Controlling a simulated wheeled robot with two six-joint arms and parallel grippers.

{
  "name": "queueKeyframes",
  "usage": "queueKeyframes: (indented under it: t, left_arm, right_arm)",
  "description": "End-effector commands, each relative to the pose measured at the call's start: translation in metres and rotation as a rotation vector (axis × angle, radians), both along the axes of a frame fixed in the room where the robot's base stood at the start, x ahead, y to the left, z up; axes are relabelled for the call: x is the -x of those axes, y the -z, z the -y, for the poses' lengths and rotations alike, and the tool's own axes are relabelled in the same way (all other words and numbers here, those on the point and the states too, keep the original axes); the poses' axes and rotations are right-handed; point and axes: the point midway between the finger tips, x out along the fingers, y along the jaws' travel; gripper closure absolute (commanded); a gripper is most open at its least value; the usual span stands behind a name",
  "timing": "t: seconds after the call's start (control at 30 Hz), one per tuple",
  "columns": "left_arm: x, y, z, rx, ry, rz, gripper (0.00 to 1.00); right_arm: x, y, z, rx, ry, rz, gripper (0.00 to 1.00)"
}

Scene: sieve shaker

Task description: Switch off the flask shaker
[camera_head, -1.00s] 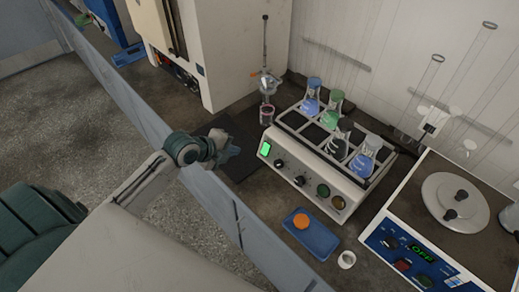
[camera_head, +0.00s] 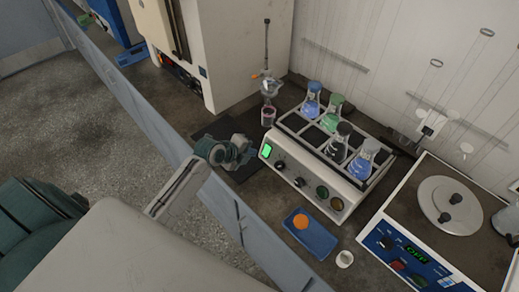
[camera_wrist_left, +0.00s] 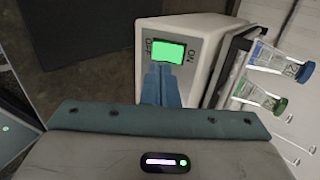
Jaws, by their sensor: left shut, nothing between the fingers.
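The flask shaker (camera_head: 307,178) is a white box with knobs on its front and a rack of several flasks on top. The switch also shows in the left wrist view (camera_wrist_left: 167,52), between ON and OFF labels. My left gripper (camera_head: 250,156) is shut and empty, just left of the switch. In the left wrist view its blue-grey fingertips (camera_wrist_left: 160,68) overlap the lower edge of the switch; I cannot tell whether they touch it. My right gripper is not in view.
A blue tray (camera_head: 318,241) with an orange disc and a small white cup (camera_head: 344,259) sit in front of the shaker. A device with a round plate (camera_head: 432,215) stands at right. A stand with glassware (camera_head: 268,88) is behind my left gripper.

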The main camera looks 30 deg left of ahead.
Motion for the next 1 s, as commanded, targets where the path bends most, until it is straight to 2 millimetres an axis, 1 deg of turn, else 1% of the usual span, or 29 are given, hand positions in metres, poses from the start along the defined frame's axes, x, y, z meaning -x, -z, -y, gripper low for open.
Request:
queueKeyframes:
  t: [0.03, 0.1, 0.23, 0.4, 0.6, 0.87, 0.93, 1.0]
  left_arm:
    - [-0.007, 0.003, 0.003, 0.004, -0.003, -0.002, 1.00]
    - [-0.016, 0.010, 0.006, 0.003, -0.002, -0.002, 1.00]
    - [-0.027, 0.021, 0.010, 0.002, -0.001, -0.002, 1.00]
    - [-0.036, 0.032, 0.013, 0.000, 0.001, -0.001, 1.00]
    - [-0.040, 0.036, 0.014, 0.000, 0.000, 0.000, 1.00]
    - [-0.040, 0.037, 0.014, 0.000, 0.000, 0.000, 1.00]
    - [-0.040, 0.038, 0.014, 0.001, 0.001, 0.004, 1.00]
    - [-0.040, 0.041, 0.014, 0.005, 0.001, 0.016, 1.00]
  right_arm:
    - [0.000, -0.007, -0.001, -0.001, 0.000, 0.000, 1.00]
    - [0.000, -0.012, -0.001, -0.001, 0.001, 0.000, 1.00]
    - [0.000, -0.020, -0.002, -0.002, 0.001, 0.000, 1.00]
    - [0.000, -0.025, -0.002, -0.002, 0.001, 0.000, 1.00]
    - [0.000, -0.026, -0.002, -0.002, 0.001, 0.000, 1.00]
    - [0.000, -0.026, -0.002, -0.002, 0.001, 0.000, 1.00]
    - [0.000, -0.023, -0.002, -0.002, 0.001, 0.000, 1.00]
    - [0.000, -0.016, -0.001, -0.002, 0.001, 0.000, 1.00]
